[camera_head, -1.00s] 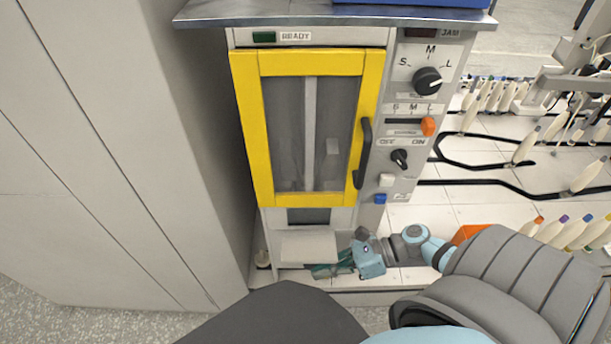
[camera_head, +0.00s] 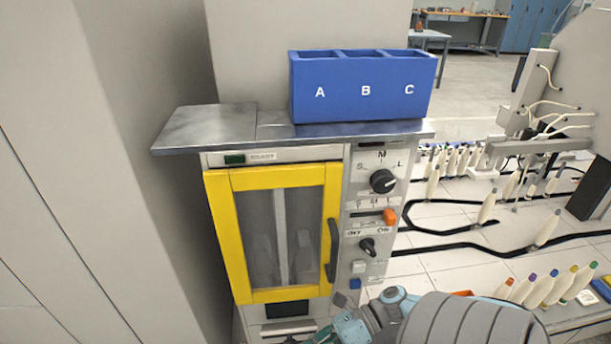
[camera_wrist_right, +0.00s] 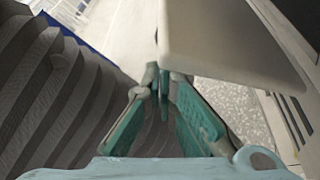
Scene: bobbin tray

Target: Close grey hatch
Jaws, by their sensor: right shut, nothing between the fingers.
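The grey hatch (camera_head: 283,328) is a pale flap low on the machine, below the yellow-framed door. A dark opening shows just above it, and the flap stands folded down and out. The picture's bottom edge cuts off its lower part. My right gripper (camera_head: 322,337) is at the flap's right side, partly cut off. In the right wrist view, its teal fingers (camera_wrist_right: 163,80) are together and empty, just below a pale plate (camera_wrist_right: 220,40) that looks like the hatch. I cannot tell whether they touch. My left gripper is not in view.
The yellow door (camera_head: 238,240) is shut, with a black handle. The control panel (camera_head: 358,215) with knobs and buttons is to its right. A blue bin marked A, B, C (camera_head: 362,100) stands on the metal top. A grey wall is close on the left; bobbins stand at the right.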

